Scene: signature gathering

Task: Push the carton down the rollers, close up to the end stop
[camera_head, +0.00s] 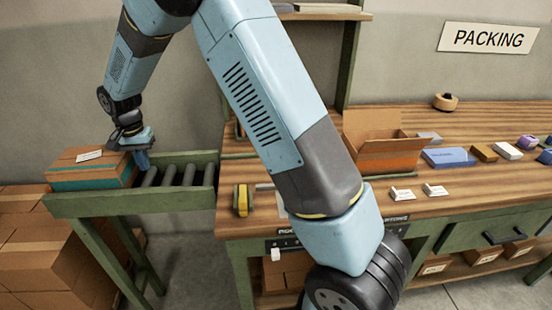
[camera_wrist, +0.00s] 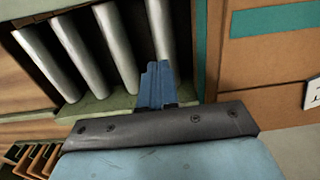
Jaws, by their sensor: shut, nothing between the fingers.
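The carton (camera_head: 92,174) is brown with a teal band and a white label on top. It sits at the left end of the roller track (camera_head: 185,177) in the head view. In the wrist view the carton (camera_wrist: 262,60) fills the right side. My gripper (camera_head: 143,166) is shut and empty, pointing down beside the carton's right face, over the rollers. The blue fingers (camera_wrist: 156,85) show together in the wrist view, just left of the carton. I cannot tell whether they touch it. I cannot make out the end stop.
The rollers to the right of my gripper are bare up to the packing bench (camera_head: 480,115). A yellow tool (camera_head: 242,200) lies near the bench's left edge. An open box (camera_head: 385,150) stands farther right. Stacked cartons (camera_head: 45,265) stand on the floor below the track.

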